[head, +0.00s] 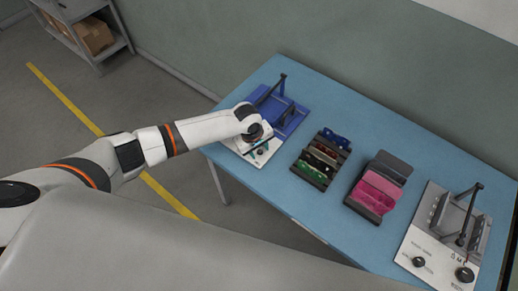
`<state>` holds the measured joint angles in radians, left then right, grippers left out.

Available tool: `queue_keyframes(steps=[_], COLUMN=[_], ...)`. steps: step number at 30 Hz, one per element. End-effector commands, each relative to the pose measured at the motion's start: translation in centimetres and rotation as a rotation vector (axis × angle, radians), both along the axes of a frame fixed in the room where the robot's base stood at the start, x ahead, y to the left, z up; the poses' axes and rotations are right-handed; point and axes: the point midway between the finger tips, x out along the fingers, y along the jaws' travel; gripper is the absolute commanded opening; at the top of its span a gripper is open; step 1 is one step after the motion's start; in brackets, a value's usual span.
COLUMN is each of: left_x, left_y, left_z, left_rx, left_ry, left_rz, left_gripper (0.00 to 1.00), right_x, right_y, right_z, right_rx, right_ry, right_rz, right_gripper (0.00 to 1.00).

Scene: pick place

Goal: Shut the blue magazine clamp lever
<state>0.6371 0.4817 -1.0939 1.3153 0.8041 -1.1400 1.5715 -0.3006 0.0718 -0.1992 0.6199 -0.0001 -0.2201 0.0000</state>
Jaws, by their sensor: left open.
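The blue magazine clamp (289,119) stands at the left end of the blue table (335,100). Its dark lever (280,87) sticks up at the back, tilted. My left gripper (256,143) is over the front of the clamp's white base plate (262,157), in front of the lever and apart from it. Its fingers are small and partly hidden by my wrist. My right gripper is not in view.
A dark rack of sunglasses (302,169) and an open case with a pink inside (372,194) stand mid-table. A grey clamp fixture (441,222) with a raised black lever stands at the right. A wall runs behind the table. A shelf with boxes (93,35) is at the far left.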

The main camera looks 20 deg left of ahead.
Motion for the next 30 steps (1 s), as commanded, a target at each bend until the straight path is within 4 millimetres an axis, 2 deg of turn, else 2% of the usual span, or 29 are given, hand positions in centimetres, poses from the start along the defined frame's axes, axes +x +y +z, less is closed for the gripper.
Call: queue_keyframes(steps=[4, 11, 12, 14, 19, 30], left_x=[0.14, 0.14, 0.15, 0.14, 0.13, 0.04], left_y=[-0.07, -0.1, -0.09, -0.09, -0.08, 0.21], left_z=[-0.72, -0.79, -0.79, -0.78, -0.78, -0.75], left_rx=[0.0, 0.0, 0.0, 0.0, 0.0, 0.0], left_ry=[-0.001, -0.002, -0.002, -0.002, -0.002, 0.0], left_rz=[0.0, -0.001, -0.001, -0.001, -0.001, -0.05], left_gripper=[0.41, 0.41, 0.39, 0.3, 0.02, 0.0], right_x=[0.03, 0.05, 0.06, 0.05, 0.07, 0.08], right_y=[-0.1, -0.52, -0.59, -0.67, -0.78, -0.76], right_z=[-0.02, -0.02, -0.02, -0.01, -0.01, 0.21], right_rx=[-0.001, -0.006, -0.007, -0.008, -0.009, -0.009], right_ry=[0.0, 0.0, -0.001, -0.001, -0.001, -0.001], right_rz=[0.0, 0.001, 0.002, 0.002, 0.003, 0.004], right_gripper=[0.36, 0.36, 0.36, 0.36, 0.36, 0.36])
